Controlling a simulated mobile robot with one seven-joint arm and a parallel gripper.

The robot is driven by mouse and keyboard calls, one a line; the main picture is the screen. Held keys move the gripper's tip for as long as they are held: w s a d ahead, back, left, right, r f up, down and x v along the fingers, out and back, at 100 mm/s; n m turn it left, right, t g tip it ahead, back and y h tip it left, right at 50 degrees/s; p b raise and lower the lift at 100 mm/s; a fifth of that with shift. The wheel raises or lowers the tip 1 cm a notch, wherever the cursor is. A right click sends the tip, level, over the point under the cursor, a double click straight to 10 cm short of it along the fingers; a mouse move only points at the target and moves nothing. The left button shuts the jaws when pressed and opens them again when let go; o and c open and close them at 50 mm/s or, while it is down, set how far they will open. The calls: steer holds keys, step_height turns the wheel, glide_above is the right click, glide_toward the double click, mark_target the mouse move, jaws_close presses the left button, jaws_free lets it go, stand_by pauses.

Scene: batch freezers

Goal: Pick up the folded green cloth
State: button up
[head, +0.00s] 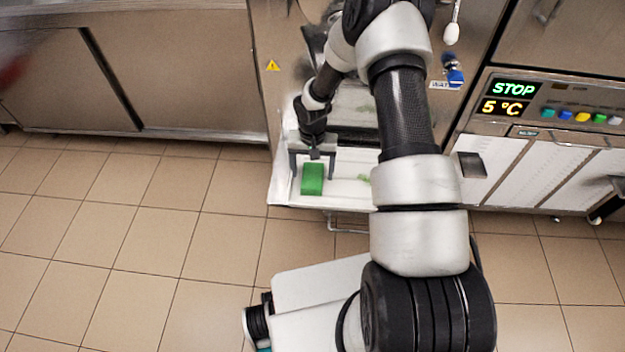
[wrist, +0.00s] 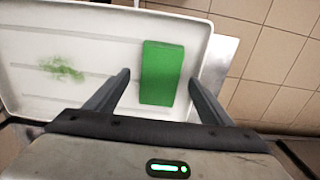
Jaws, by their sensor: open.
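The folded green cloth (head: 313,179) is a small bright green block lying on a white tray (head: 345,194) in front of the steel machine. In the wrist view the cloth (wrist: 162,73) stands lengthwise on the tray (wrist: 108,30), near its right edge. My gripper (head: 313,173) reaches down over the tray at the cloth. In the wrist view my gripper (wrist: 158,78) is open, one finger on each side of the cloth, with a gap on both sides. Whether the fingertips are down at the cloth's height I cannot tell.
A green smear (wrist: 61,69) marks the tray left of the cloth. The steel machine (head: 285,100) rises behind the tray. A control panel (head: 545,105) reads STOP and 5 °C at right. Steel cabinets (head: 180,70) stand at left. The tiled floor (head: 130,230) is clear there.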

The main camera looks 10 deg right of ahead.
mark_target(312, 176)
steer(key=shift+f, duration=0.65)
steer(key=c, duration=1.1)
step_height(312, 176, up, 10)
steer(key=shift+r+p, duration=0.1)
steer(key=shift+p, duration=0.85)
